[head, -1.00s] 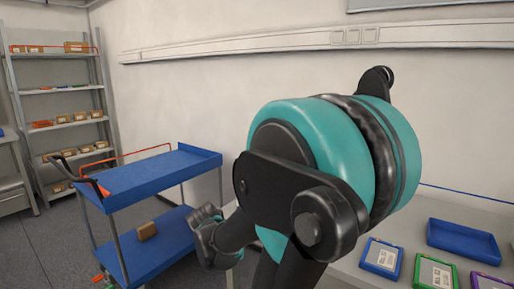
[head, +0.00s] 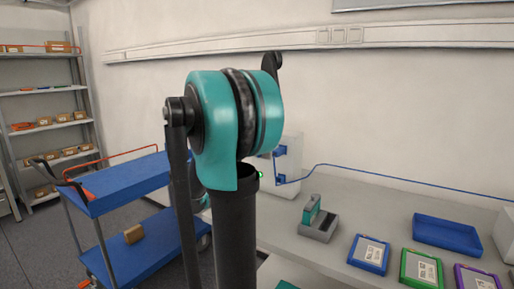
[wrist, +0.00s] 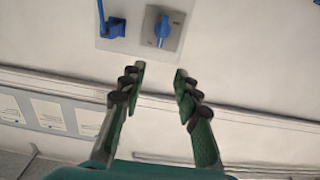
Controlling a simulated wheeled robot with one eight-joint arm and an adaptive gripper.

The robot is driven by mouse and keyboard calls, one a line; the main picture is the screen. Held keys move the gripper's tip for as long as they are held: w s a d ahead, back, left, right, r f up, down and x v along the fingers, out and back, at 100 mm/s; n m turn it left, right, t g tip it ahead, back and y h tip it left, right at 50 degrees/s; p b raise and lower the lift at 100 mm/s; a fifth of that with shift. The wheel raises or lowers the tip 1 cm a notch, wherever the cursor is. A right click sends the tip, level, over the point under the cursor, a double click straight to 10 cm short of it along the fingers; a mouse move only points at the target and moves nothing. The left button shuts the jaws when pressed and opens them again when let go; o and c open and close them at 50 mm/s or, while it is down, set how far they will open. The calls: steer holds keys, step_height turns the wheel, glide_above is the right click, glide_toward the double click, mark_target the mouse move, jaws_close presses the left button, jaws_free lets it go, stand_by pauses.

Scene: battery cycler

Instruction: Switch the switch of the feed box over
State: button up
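The feed box (head: 293,150) stands against the wall, partly hidden behind my arm in the head view. In the wrist view its light face (wrist: 133,46) is at the top edge, cut off by the frame. The switch (wrist: 162,28) is a blue rotary knob on a grey square plate, its handle roughly upright in that view; its labels are too small to read. A blue plug (wrist: 113,27) sits left of it. My gripper (wrist: 159,72) is open and empty, its fingers apart and pointing toward the switch without visible contact. The head view does not clearly show my gripper.
A blue cable (head: 365,172) runs from the box rightward along the wall. A grey device with a teal handle (head: 317,228), framed cards (head: 369,254) and a blue tray (head: 447,234) are on the bench. A blue cart (head: 125,183) stands left.

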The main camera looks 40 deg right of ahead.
steer(key=x, duration=1.7)
steer(key=shift+w, duration=0.1)
jaws_close()
